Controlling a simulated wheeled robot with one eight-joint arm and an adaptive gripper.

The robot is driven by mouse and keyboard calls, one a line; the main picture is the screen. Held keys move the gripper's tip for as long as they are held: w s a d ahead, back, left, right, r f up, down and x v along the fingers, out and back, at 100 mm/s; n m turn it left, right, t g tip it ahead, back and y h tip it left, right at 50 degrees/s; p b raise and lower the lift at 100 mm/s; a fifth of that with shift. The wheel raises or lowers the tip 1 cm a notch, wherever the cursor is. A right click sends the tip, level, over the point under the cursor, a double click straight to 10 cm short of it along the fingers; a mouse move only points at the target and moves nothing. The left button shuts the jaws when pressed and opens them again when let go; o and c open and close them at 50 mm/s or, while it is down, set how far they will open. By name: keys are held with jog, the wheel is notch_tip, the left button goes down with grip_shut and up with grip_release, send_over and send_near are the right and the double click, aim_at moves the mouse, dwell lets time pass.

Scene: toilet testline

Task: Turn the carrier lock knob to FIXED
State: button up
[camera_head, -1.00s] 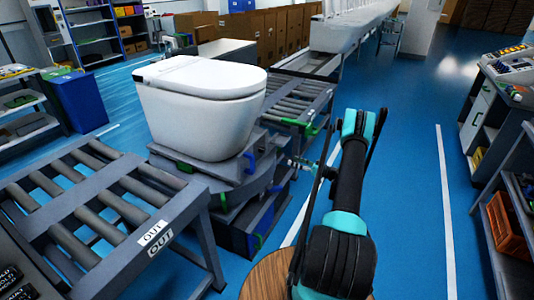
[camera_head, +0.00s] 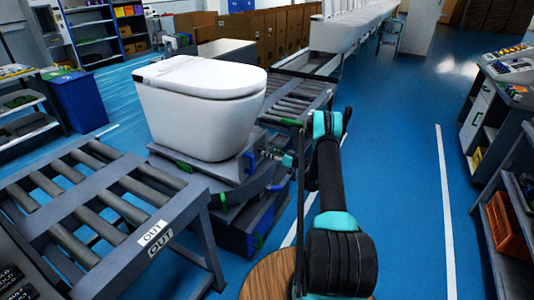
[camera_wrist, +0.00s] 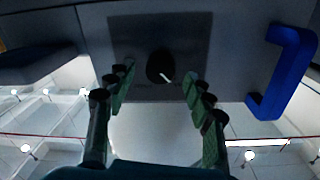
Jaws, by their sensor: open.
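My gripper (camera_wrist: 159,82) is open and empty, with one green-padded finger on each side of the knob's position; contact with the knob cannot be told. In the head view, my gripper (camera_head: 284,159) is at the right side of the grey carrier (camera_head: 215,172), which bears a white toilet (camera_head: 205,105). The knob is hidden there.
A blue handle (camera_wrist: 287,72) sticks out right of the knob in the wrist view. A roller conveyor marked OUT (camera_head: 105,205) stands front left, another (camera_head: 295,95) behind the carrier. Blue floor (camera_head: 410,200) is free to the right; shelving (camera_head: 505,215) stands beyond.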

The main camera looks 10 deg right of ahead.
jog(key=shift+w+a, duration=0.4)
jog(key=shift+a, duration=0.2)
jog(key=shift+c, duration=0.5)
jog(key=c, duration=1.1)
jog(key=shift+o, duration=0.2)
